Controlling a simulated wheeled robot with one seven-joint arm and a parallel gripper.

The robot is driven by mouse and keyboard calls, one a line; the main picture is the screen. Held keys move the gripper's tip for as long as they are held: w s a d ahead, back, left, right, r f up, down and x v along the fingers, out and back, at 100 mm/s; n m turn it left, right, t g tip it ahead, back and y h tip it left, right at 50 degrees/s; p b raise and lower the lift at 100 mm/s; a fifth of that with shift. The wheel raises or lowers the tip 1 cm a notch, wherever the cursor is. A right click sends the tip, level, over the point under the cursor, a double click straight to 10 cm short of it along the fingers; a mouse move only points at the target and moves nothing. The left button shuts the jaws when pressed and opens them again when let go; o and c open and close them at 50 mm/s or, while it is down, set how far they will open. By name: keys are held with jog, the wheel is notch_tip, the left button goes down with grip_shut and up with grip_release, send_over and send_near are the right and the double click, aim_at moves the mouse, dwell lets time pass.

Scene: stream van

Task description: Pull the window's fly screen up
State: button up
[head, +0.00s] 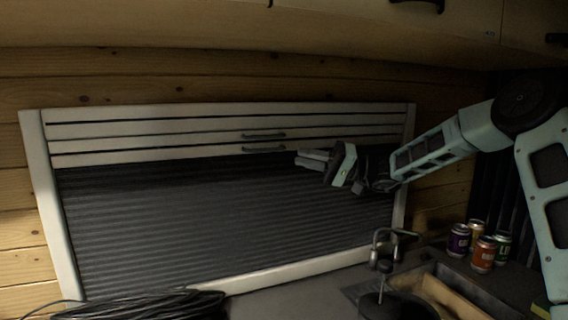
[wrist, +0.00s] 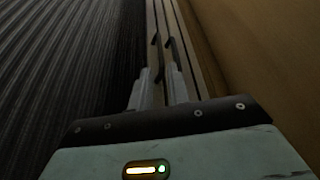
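The window (head: 42,185) has a pale frame and fills the middle of the head view. A dark pleated screen (head: 220,215) covers most of its opening, below pale horizontal bars at the top. Two dark bar handles sit on these bars, an upper handle (head: 263,135) and a lower handle (head: 266,149). My gripper (head: 297,158) is just right of and slightly below the lower handle in the head view, fingers pointing left. In the wrist view, my gripper (wrist: 159,70) has its fingers apart, with dark handle parts near and beyond the tips. I cannot tell whether they touch.
Several cans (head: 482,252) stand at the lower right near a sink (head: 450,295) with a tap (head: 385,245). A coiled black cable (head: 150,306) lies at the lower left. Overhead cabinets (head: 200,22) hang above the window.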

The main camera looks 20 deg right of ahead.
jog(key=b+v, duration=0.2)
jog(key=v, duration=0.5)
jog(key=shift+d, duration=0.3)
jog(key=shift+s+a+f, duration=0.1)
jog(key=shift+s+f, duration=0.05)
jog(key=s+a+f+g+h, duration=0.2)
jog(key=s+a+f+g, duration=0.1)
jog(key=a, duration=0.4)
jog(key=s+a+f+g+h, duration=0.1)
jog(key=s+a+f+g, duration=0.15)
jog(key=a, duration=0.55)
jog(key=s+a+f+n+g+h, duration=0.2)
jog(key=s+a+f+g+h, duration=0.4)
jog(key=s+a, duration=0.5)
jog(key=s+d+f+n+t+h, duration=0.1)
jog(key=s+f+h, duration=0.3)
jog(key=s, duration=0.6)
jog(key=s+d+f+n+t+h, duration=0.2)
jog(key=s+f+t+h, duration=0.2)
jog(key=s, duration=0.7)
jog(key=shift+f+h, duration=0.2)
jog(key=shift+h, duration=0.6)
jog(key=shift+a, duration=0.1)
